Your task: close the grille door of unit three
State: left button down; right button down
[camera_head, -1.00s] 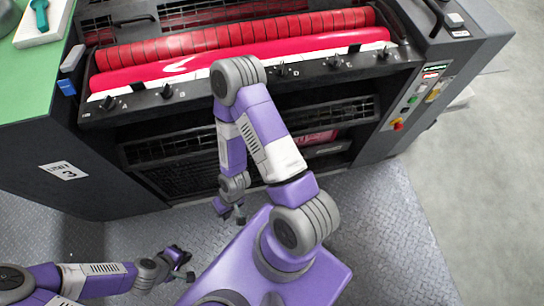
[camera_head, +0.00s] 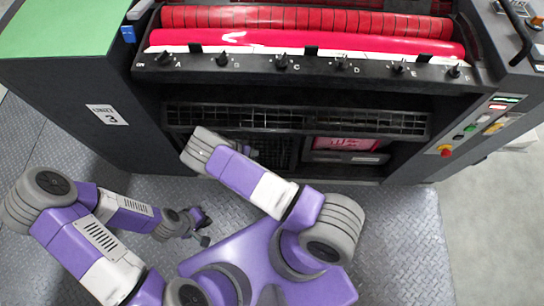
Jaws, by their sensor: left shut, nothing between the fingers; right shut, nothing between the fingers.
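Unit three is the dark machine with the label "3" (camera_head: 107,115) on its left side panel. Its black grille door (camera_head: 292,119) runs across the front below the knob ledge. The door stands open: the bay below it shows a red-pink item (camera_head: 347,144) and a dark mesh. My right arm bends in front of the door's left part. My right gripper (camera_head: 251,153) shows only as a small piece by the bay, mostly hidden behind that arm; it is shut and empty. Whether it touches the door cannot be told. My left gripper (camera_head: 203,228) is shut and empty over the floor, left of the bay.
Above the door are a ledge with several knobs (camera_head: 282,62) and red rollers (camera_head: 300,20). A control panel with a red button (camera_head: 446,151) is at the right. A green-topped surface (camera_head: 60,28) is upper left. The metal floor (camera_head: 400,230) is clear at lower right.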

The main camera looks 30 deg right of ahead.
jog(key=s+d+f+b, duration=0.2)
jog(key=s+d+f, duration=0.1)
jog(key=d+f, duration=0.4)
jog(key=shift+d+f, duration=0.4)
jog(key=shift+d, duration=0.5)
jog(key=shift+d, duration=0.15)
